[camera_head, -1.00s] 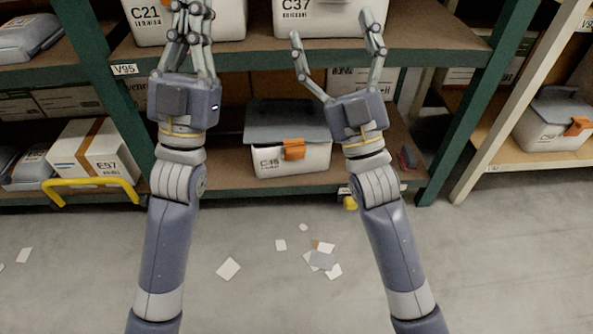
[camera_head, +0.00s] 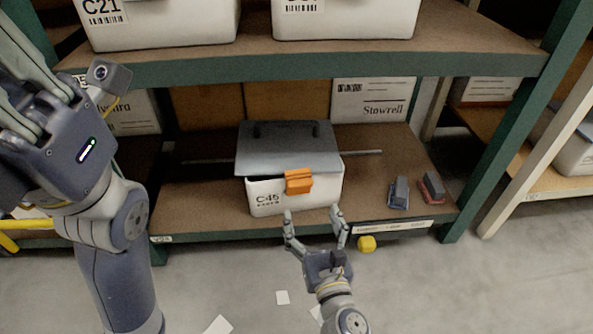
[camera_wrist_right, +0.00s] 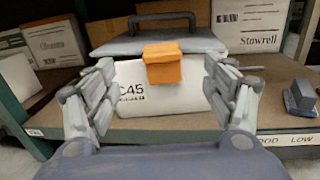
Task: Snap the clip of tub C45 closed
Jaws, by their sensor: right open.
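Tub C45 (camera_head: 272,199) is a white box with a grey lid (camera_head: 285,150) on the lower shelf. An orange clip (camera_head: 298,181) sticks out at its front edge; I cannot tell whether it is latched. A dark gap shows under the lid at the left. My right gripper (camera_head: 313,222) is open and empty, just in front of and below the clip. In the right wrist view the clip (camera_wrist_right: 162,68) sits between the two open fingers, farther off, with no contact visible. My left gripper (camera_head: 25,95) is at the upper left, its fingertips out of frame.
The upper shelf edge (camera_head: 300,66) runs above the tub and carries white tubs. Two small blocks, one blue-grey (camera_head: 399,192) and one red (camera_head: 431,187), lie right of the tub. Papers lie on the floor.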

